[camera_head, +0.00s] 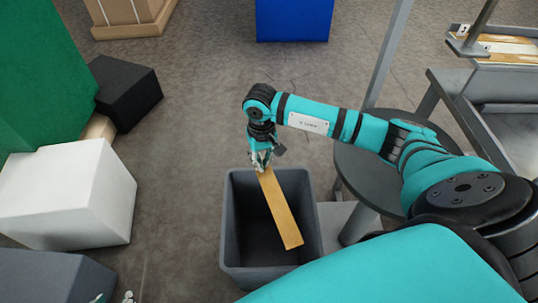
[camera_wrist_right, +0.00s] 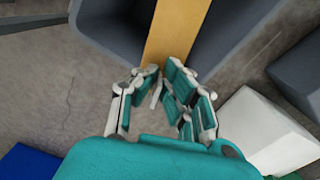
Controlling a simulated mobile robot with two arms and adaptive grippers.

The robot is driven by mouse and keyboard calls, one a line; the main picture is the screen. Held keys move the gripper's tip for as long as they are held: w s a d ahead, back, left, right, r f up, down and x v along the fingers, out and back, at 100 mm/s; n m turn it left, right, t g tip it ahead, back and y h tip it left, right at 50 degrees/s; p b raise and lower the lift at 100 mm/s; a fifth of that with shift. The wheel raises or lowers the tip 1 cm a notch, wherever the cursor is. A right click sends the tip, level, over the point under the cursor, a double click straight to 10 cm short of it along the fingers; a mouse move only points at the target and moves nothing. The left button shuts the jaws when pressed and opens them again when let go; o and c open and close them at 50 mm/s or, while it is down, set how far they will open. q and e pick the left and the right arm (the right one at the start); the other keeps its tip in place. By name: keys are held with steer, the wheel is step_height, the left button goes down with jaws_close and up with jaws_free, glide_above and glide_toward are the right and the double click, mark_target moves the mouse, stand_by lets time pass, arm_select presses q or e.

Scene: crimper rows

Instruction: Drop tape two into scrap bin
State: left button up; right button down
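The tape is a long flat yellow-brown strip (camera_head: 281,212), slanting over the mouth of the dark grey scrap bin (camera_head: 231,222). My right gripper (camera_head: 262,164) is above the bin's far rim, with its fingers closed around the strip's far end. In the right wrist view the strip (camera_wrist_right: 176,30) runs from between the fingertips (camera_wrist_right: 162,76) out over the bin (camera_wrist_right: 240,35). Whether the strip's near end touches the bin's inside I cannot tell. Only small tips of my left gripper (camera_head: 116,298) show at the bottom left edge; the rest is out of frame.
A white box (camera_head: 75,195) and a black box (camera_head: 128,90) stand left of the bin. A round grey stool (camera_head: 365,175) is close on the right under my right arm. A blue box (camera_head: 293,18) is at the back. Floor beyond the bin is clear.

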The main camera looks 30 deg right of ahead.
step_height(320, 180, down, 4)
steer(key=shift+r+b, duration=0.15)
steer(key=shift+b, duration=0.95)
arm_select(q)
steer(key=w+d+r+t+h, duration=0.1)
steer(key=w+d+r+t, duration=0.2)
steer(key=w+r+t, duration=0.3)
step_height(320, 180, up, 2)
steer(key=shift+w+d+r+t+h, duration=0.15)
steer(key=shift+w+t+h, duration=0.2)
steer(key=shift+w, duration=0.65)
arm_select(e)
steer(key=c, duration=1.4)
jaws_free()
step_height(320, 180, up, 12)
